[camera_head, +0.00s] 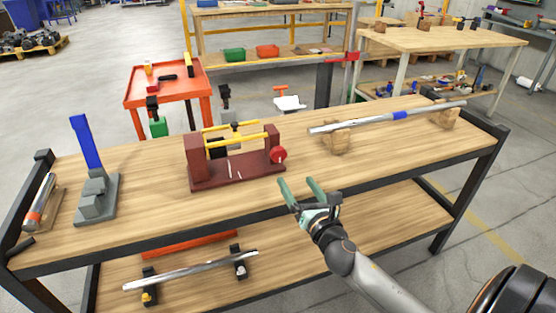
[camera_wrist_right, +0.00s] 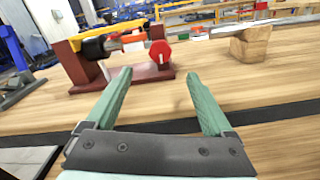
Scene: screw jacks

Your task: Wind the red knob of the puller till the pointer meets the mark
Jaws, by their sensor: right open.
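The puller (camera_head: 236,171) stands on the wooden bench, a dark red frame with two end blocks and yellow bars. Its red knob (camera_head: 278,155) is on the right end block; in the right wrist view the knob (camera_wrist_right: 160,52) is a red hexagonal shape ahead of the fingers. White lines show on the puller's base, but I cannot tell which is the mark or pointer. My right gripper (camera_head: 300,183) is open and empty at the bench's front edge, in front of and below the knob, apart from it. Its green fingers (camera_wrist_right: 158,95) show in the wrist view. My left gripper is not in view.
A grey stand with a blue lever (camera_head: 86,145) is left on the bench. A long metal bar (camera_head: 380,118) rests on wooden blocks at the right. A lower shelf (camera_head: 330,235) holds another bar. The bench between gripper and puller is clear.

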